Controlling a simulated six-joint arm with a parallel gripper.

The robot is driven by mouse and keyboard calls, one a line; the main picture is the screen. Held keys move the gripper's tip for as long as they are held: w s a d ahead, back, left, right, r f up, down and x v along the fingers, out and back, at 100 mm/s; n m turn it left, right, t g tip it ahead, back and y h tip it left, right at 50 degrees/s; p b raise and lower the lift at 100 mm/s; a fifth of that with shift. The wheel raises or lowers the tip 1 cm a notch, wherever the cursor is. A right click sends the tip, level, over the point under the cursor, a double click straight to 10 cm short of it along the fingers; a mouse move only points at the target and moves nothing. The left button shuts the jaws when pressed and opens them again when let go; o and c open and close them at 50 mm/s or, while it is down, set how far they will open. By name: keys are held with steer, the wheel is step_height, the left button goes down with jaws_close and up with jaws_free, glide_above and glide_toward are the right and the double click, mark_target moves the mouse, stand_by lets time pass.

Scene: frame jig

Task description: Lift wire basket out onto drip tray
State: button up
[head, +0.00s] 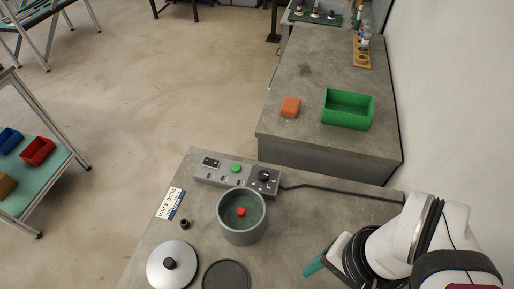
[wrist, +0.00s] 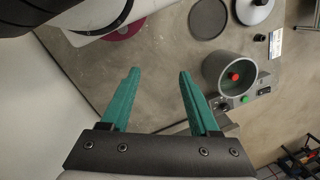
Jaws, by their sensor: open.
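A grey round pot (head: 242,233) stands on the near bench and also shows in the wrist view (wrist: 218,88). It holds greenish contents. A red knob, which looks like the top of the wire basket (head: 241,211), shows inside the pot; the wires are too small to make out. The knob also shows in the wrist view (wrist: 233,76). The dark round drip tray (head: 226,276) lies flat and empty before the pot, and appears at the top of the wrist view (wrist: 208,18). My gripper (wrist: 158,74) is open and empty, apart from the pot, to its right in the head view.
A silver lid (head: 158,262) with a black knob lies left of the tray. A control box (head: 222,175) with a green button and a dial stands behind the pot, its cable running right. A small black part (head: 185,224) sits left of the pot. A green bin (head: 347,118) is farther back.

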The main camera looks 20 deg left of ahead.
steer(key=w+a+r+n, duration=0.1)
steer(key=w+a+n, duration=0.3)
steer(key=w+n, duration=0.4)
steer(key=n+h, duration=0.2)
steer(key=n, duration=1.3)
glide_above(241, 210)
step_height(241, 210, down, 4)
step_height(241, 210, down, 15)
steer(key=shift+r, duration=0.1)
jaws_close()
